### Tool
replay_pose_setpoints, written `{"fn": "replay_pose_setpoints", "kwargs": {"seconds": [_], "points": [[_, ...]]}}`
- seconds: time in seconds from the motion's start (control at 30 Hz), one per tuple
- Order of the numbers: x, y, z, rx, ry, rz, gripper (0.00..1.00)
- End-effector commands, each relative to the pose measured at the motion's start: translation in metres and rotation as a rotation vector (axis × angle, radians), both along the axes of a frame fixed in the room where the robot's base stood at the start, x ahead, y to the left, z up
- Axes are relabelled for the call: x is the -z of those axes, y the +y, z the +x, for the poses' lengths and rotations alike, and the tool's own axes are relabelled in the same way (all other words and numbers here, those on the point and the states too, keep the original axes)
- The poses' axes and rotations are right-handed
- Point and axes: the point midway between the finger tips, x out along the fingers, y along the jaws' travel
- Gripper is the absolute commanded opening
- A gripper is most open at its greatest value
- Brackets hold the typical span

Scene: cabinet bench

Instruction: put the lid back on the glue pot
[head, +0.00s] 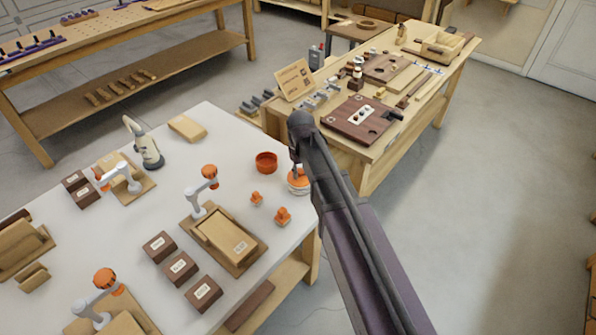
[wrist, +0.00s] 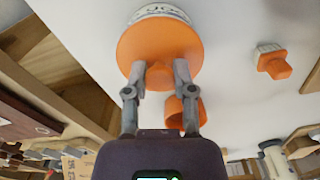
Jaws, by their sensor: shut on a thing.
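My gripper (wrist: 160,75) is shut on the knob of the round orange lid (wrist: 158,45), seen from above in the wrist view. The white glue pot (wrist: 163,11) with dark lettering shows past the lid's far edge. In the head view my gripper (head: 295,166) points down over the pot (head: 299,189) at the right edge of the white table. The lid (head: 299,177) is over the pot there. I cannot tell whether the lid rests on the rim or hangs just above it. Most of the pot is hidden by the lid.
An open orange container (head: 266,162) stands close by on the left. Two small orange-topped items (head: 256,198) (head: 282,216) stand nearer the front. A wooden workbench (head: 400,128) stands beyond the table.

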Motion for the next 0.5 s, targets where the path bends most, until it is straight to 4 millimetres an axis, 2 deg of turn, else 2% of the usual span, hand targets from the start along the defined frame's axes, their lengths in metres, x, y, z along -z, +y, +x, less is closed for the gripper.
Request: {"fn": "replay_pose_setpoints", "kwargs": {"seconds": [0.27, 0.3, 0.4, 0.5], "points": [[-0.0001, 0.0001, -0.0001, 0.0, 0.0, 0.0, 0.09], [-0.0001, 0.0002, 0.0, 0.0, 0.0, 0.0, 0.45], [-0.0001, 0.0002, 0.0, 0.0, 0.0, 0.0, 0.73], [-0.0001, 0.0002, 0.0, 0.0, 0.0, 0.0, 0.73]]}}
